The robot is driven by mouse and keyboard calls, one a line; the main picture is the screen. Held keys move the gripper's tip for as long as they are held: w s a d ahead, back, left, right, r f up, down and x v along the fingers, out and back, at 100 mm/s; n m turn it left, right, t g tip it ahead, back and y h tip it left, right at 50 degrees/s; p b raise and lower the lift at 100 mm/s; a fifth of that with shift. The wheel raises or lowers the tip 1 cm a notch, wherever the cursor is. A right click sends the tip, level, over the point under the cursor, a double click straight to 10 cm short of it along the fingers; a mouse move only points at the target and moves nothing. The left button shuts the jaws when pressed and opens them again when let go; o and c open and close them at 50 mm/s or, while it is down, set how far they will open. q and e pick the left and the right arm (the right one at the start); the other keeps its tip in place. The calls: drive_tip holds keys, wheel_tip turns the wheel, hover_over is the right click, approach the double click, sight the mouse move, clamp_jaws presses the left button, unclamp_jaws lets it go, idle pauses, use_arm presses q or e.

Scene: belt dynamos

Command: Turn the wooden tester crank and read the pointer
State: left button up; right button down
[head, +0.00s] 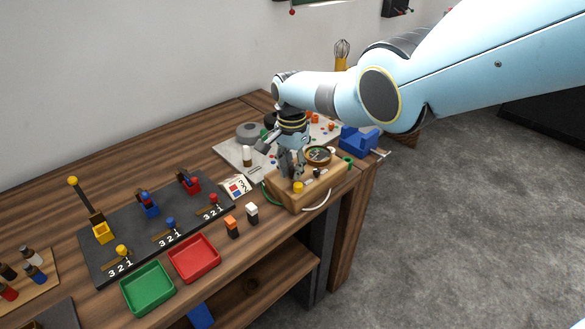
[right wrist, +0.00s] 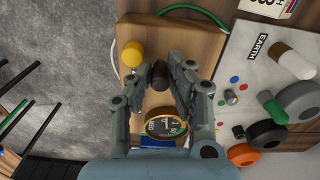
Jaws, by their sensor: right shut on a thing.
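The wooden tester (head: 312,191) is a light wood box near the table's right front corner. In the right wrist view its bare wood (right wrist: 143,32) shows beside a yellow knob (right wrist: 132,54). My right gripper (head: 292,168) reaches down over the box. Its two fingers are shut on the dark brown crank knob (right wrist: 160,74). The crank's arm is mostly hidden. The round brass-rimmed dial (head: 319,155) also shows in the right wrist view (right wrist: 165,124), partly covered by a finger. Its pointer is too small to read surely. My left gripper is not in view.
A grey board (head: 232,153) with discs and knobs lies behind the tester. A dark board (head: 128,240) with coloured pieces, a red tray (head: 194,258) and a green tray (head: 148,289) are at left. Orange and white pieces stand close by. A blue block (head: 358,139) is at right.

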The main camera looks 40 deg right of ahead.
sight(291, 167)
drive_tip(key=shift+w, duration=0.1)
drive_tip(key=c, duration=1.2)
unclamp_jaws()
drive_tip(key=shift+r, duration=0.1)
wheel_tip(291, 167, up, 12)
drive_tip(key=shift+f, duration=0.1)
